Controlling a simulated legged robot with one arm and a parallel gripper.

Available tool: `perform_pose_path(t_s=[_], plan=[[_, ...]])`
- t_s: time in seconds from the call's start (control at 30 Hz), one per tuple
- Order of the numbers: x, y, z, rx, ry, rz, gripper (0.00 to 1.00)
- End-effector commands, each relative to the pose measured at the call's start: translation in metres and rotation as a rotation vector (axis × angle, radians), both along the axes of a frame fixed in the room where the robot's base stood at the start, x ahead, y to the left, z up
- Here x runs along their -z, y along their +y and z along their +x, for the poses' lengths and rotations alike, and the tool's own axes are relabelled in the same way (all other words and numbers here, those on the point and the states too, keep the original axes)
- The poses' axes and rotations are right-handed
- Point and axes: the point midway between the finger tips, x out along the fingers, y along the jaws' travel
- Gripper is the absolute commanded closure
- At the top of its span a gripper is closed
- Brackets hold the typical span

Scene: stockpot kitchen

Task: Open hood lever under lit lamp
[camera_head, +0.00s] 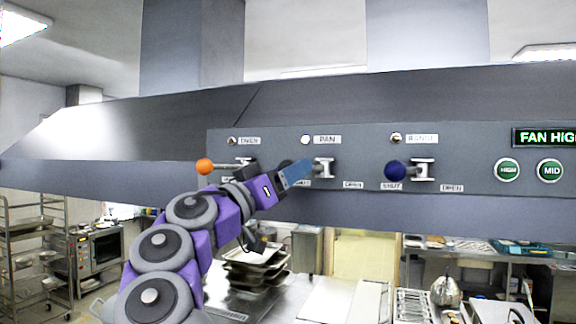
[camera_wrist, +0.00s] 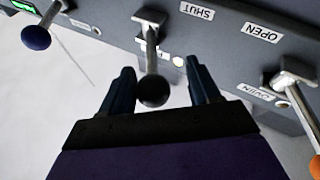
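Three levers are on the hood panel (camera_head: 450,150). The pan lever (camera_head: 324,168) has a black ball knob (camera_wrist: 153,91); in the head view my gripper hides the knob. The pan lamp (camera_head: 305,139) looks bright white; the oven lamp (camera_head: 232,140) and range lamp (camera_head: 396,138) look duller. The lever's handle reaches left from its bracket, toward the SHUT side; its OPEN label (camera_head: 353,185) is at the right. My gripper (camera_head: 298,172) is open, its fingers on either side of the black knob (camera_wrist: 160,88). Contact cannot be told.
The oven lever's orange knob (camera_head: 205,167) is left of my gripper, and the range lever's blue knob (camera_head: 395,171) is to the right. Green HIGH (camera_head: 507,170) and MID (camera_head: 550,170) buttons are at the far right. Stacked trays (camera_head: 256,262) stand on the counter below.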

Motion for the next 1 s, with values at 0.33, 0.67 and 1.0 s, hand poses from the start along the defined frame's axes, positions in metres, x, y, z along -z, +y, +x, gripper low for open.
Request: perform_pose_path(t_s=[0.33, 0.67, 1.0], plan=[[-0.0044, -0.0038, 0.0066, 0.000, -0.001, -0.004, 0.38], [-0.0042, -0.0012, 0.0060, -0.001, -0.001, -0.005, 0.59], [-0.0028, -0.0014, 0.0085, -0.002, 0.000, -0.005, 0.92]])
